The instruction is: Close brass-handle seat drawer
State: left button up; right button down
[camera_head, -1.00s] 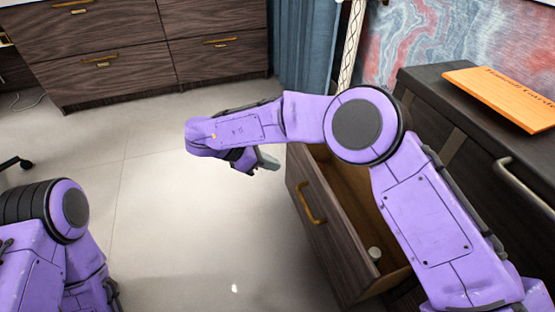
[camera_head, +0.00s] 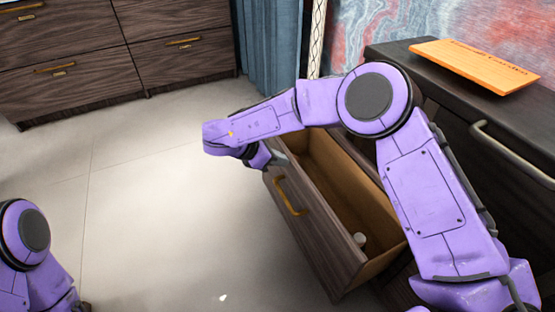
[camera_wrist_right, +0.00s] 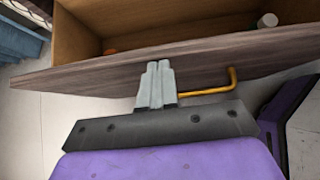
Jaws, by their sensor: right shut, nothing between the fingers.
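The wooden drawer (camera_head: 322,240) with a brass handle (camera_head: 290,199) stands pulled out from the dark cabinet. In the right wrist view its front (camera_wrist_right: 95,80) runs across the picture, with the brass handle (camera_wrist_right: 212,88) just right of the fingers. My right gripper (camera_head: 278,158) is shut and empty, at the outer side of the drawer front near its far end. In the right wrist view its fingertips (camera_wrist_right: 157,70) overlap the drawer front; I cannot tell whether they touch. My left arm shows at the lower left, but its gripper is out of view.
A small white cylinder (camera_head: 360,240) sits inside the drawer. An orange board (camera_head: 475,66) lies on the dark cabinet top (camera_head: 405,52). Another dark wood cabinet (camera_head: 70,60) stands at the back left beside a blue curtain (camera_head: 262,50).

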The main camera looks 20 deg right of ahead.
jog(key=d+p, duration=0.1)
jog(key=d, duration=1.1)
jog(key=shift+w+d, duration=0.4)
jog(key=shift+w, duration=0.05)
